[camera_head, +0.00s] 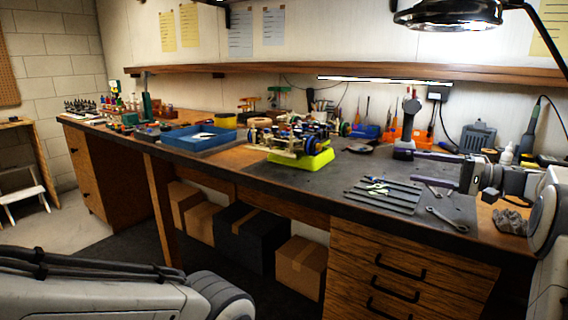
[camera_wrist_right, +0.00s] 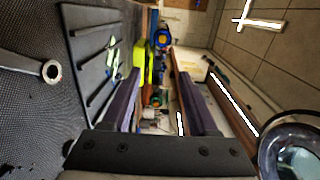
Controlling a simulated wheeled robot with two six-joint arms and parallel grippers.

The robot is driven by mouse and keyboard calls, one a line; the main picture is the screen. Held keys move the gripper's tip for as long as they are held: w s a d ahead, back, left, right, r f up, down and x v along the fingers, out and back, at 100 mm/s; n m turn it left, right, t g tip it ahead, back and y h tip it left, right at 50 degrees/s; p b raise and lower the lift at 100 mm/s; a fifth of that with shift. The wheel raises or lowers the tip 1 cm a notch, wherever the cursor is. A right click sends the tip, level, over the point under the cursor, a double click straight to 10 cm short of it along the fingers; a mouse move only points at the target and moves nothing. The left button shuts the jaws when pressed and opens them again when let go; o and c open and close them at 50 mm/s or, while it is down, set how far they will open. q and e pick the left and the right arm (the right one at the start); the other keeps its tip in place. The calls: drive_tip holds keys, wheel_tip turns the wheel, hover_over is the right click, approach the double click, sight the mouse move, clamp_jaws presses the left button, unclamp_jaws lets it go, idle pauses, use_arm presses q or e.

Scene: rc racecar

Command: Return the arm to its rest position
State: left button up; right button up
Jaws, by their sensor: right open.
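My right gripper (camera_head: 412,166) reaches in from the right in the head view, above the right part of the workbench. Its two dark fingers are apart with nothing between them, and they point left. In the right wrist view the same open fingers (camera_wrist_right: 157,85) frame a clear gap, with the bench beyond. My left arm link shows at the lower left of the head view; its gripper is out of the picture. The RC car (camera_head: 290,135) rests on a yellow-green stand (camera_head: 302,163) at mid-bench, apart from the right gripper.
A dark tray with slender tools (camera_head: 385,195) and a wrench (camera_head: 446,219) lie below and near the right gripper. A drill (camera_head: 409,115) stands behind it. A blue tray (camera_head: 190,143) sits further left. A lamp (camera_head: 447,15) hangs above. Cardboard boxes (camera_head: 298,266) stand under the bench.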

drive_tip(key=a, duration=0.2)
drive_tip(key=a+f+g, duration=0.1)
drive_tip(key=a, duration=0.2)
drive_tip(key=a+f+g, duration=0.1)
drive_tip(key=a, duration=0.1)
drive_tip(key=shift+a, duration=0.2)
drive_tip(key=s+a+f+n+g+h, duration=0.3)
drive_tip(key=s+a+f+g, duration=0.15)
drive_tip(key=s+a, duration=0.6)
drive_tip(key=s+a+f+n+g+h, duration=0.25)
drive_tip(key=s+a+f+g, duration=0.35)
drive_tip(key=a, duration=0.8)
drive_tip(key=s+d+f+n+t+h, duration=0.1)
drive_tip(key=s+f+n+h, duration=0.3)
drive_tip(key=s, duration=0.8)
drive_tip(key=s+d+f+n+t+h, duration=0.2)
drive_tip(key=s+f+n+h, duration=0.25)
drive_tip(key=s, duration=0.65)
wheel_tip(320, 180, up, 24)
drive_tip(key=p, duration=2.4)
drive_tip(key=shift+f, duration=0.15)
